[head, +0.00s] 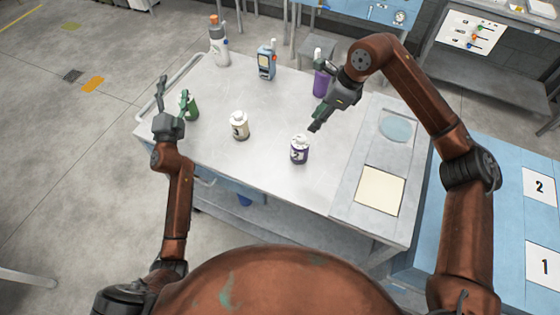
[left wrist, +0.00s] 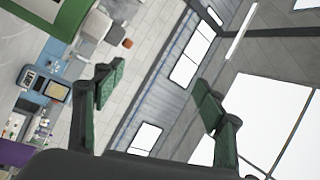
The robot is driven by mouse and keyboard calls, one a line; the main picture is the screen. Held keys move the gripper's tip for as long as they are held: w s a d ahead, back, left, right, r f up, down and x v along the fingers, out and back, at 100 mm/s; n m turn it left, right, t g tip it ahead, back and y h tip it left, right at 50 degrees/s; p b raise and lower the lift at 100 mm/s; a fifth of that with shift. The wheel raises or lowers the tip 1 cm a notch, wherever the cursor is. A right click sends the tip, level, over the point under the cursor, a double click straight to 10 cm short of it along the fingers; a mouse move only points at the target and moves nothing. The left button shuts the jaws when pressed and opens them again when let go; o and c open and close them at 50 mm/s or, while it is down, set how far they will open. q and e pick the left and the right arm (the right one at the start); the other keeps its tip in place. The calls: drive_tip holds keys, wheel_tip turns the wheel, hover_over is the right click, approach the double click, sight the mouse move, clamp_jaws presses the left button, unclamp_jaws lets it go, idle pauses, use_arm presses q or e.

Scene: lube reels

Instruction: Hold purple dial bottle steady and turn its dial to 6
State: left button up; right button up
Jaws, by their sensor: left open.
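A short purple bottle (head: 299,151) with a white top and a pale number mark stands upright on the grey workbench (head: 265,185); its dial setting is too small to read. My right gripper (head: 315,126) points down just above and to the right of this bottle, apart from it. Its fingers overlap side-on, so I cannot tell their gap. My left gripper (head: 173,88) is open and empty at the bench's left edge, far from the purple bottle. It points up; its green-padded fingers spread wide in the left wrist view (left wrist: 160,82).
A white bottle (head: 239,126) stands left of the purple one. A taller purple bottle (head: 320,83), a blue device (head: 266,64) and a grey bottle (head: 218,47) stand at the back. A cream square (head: 380,189) lies right.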

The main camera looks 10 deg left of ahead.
use_arm(q)
drive_tip(key=s+d+r+m+h, duration=0.1)
drive_tip(key=d+r+m+h, duration=0.2)
drive_tip(key=d+m+h, duration=0.85)
drive_tip(key=m+g+h, duration=0.2)
drive_tip(key=m+g, duration=0.2)
drive_tip(key=m, duration=0.8)
hover_over(300, 147)
drive_tip(key=w+a, duration=0.3)
drive_tip(key=a, duration=0.6)
wheel_tip(300, 147, down, 6)
drive_tip(key=s+d+f+m, duration=0.1)
drive_tip(key=s+f+m, duration=0.1)
drive_tip(key=f, duration=0.1)
drive_tip(key=s+d+f+m+g, duration=0.1)
drive_tip(key=s+d+f+m, duration=0.1)
drive_tip(key=f+m, duration=0.1)
drive_tip(key=s+d+f+m+y, duration=0.1)
drive_tip(key=s+f+m, duration=0.1)
drive_tip(key=f, duration=0.1)
drive_tip(key=shift+s+d+f+m+g, duration=0.25)
drive_tip(key=shift+s+d+f+g, duration=0.1)
drive_tip(key=shift+d+f+g, duration=0.05)
drive_tip(key=shift+d+f, duration=0.15)
drive_tip(key=shift+f, duration=0.05)
drive_tip(key=x, duration=0.7)
drive_tip(key=shift+w+d, duration=0.1)
drive_tip(key=shift+w, duration=0.1)
drive_tip(key=shift+c, duration=0.7)
